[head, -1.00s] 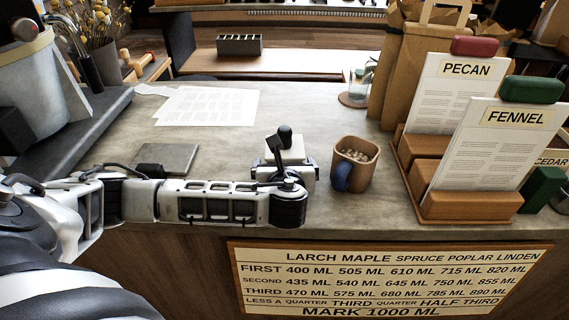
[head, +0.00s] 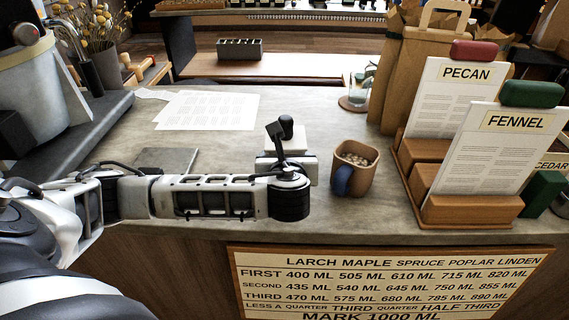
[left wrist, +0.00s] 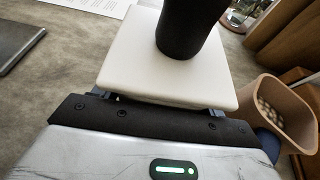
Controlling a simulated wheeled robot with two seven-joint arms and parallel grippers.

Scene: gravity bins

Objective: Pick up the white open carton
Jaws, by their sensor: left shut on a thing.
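A white block-like thing (head: 290,145), which I take to be the white carton, is just beyond my left gripper (head: 288,158) over the counter. In the left wrist view the white carton (left wrist: 130,62) shows a pale flat square face, and I see no opening in it. My left gripper (left wrist: 155,102) is shut on it, with a fingertip at either side. A black rounded part (left wrist: 188,30) covers some of that face; I cannot tell whether it belongs to the carton. The carton's lower part is hidden. My right gripper is not in view.
Wooden card holders (head: 470,208) are further right. A dark flat slab (head: 165,160) lies left, near my arm. Papers (head: 210,108) lie behind; the counter middle is clear.

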